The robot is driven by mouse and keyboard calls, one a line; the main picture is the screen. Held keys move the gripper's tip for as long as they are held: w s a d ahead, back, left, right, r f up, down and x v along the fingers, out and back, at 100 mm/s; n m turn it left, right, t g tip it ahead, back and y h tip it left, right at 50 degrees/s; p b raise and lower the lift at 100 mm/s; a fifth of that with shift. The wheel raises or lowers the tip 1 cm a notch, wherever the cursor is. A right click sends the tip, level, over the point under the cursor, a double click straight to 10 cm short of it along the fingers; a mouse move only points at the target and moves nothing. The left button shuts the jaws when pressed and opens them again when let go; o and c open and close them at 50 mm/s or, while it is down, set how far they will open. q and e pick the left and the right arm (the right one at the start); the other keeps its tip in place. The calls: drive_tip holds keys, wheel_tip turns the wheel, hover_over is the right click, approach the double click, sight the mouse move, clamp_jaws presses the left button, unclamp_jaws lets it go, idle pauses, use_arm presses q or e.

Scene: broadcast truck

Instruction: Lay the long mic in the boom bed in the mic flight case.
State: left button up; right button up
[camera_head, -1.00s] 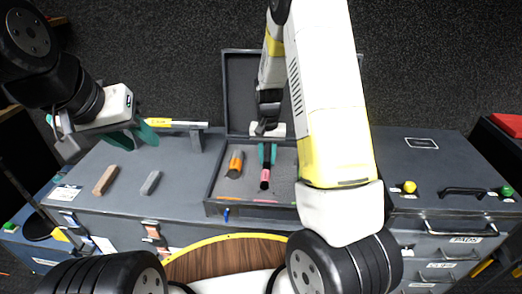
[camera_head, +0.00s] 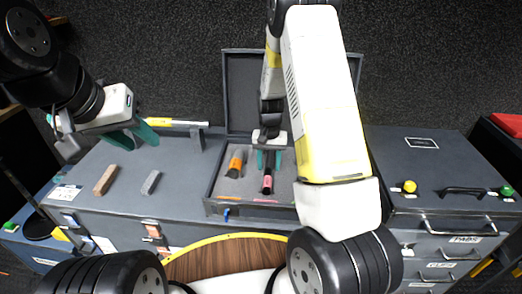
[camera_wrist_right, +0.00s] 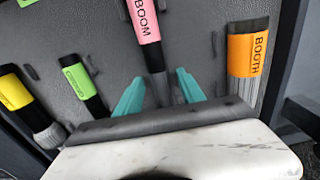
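The long mic with a pink BOOM band (camera_head: 267,183) lies in the open mic flight case (camera_head: 211,192), beside an orange-banded mic (camera_head: 236,163). In the right wrist view, the pink band (camera_wrist_right: 144,22) and dark shaft of the long mic show between the fingers of my right gripper (camera_wrist_right: 160,95). The fingers stand apart with a gap on each side of the shaft. In the head view my right gripper (camera_head: 269,160) is over the far end of the mic, inside the case. My left gripper (camera_head: 133,136) is open and empty above the bench at left.
The wrist view shows the orange BOOTH mic (camera_wrist_right: 246,47), a green-banded mic (camera_wrist_right: 80,82) and a yellow-banded mic (camera_wrist_right: 15,90). The case lid (camera_head: 240,95) stands upright behind. Brown (camera_head: 105,180) and grey (camera_head: 151,182) blocks lie left. My right arm hides the case's right part.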

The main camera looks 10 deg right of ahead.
sight(269, 164)
wheel_tip(269, 164, up, 12)
drive_tip(key=s+a+r+n+t+y, duration=0.1)
drive_tip(key=s+r+n+t+y, duration=0.15)
drive_tip(key=s+r, duration=1.05)
drive_tip(key=s+a+r+n+t, duration=0.1)
drive_tip(key=s+r+t, duration=0.2)
drive_tip(key=s+r, duration=0.3)
drive_tip(key=s, duration=0.5)
drive_tip(key=shift+s+r+t, duration=0.15)
drive_tip(key=shift+r+t, duration=0.05)
drive_tip(key=shift+t, duration=0.15)
drive_tip(key=shift+a, duration=0.1)
drive_tip(key=shift+c, duration=0.5)
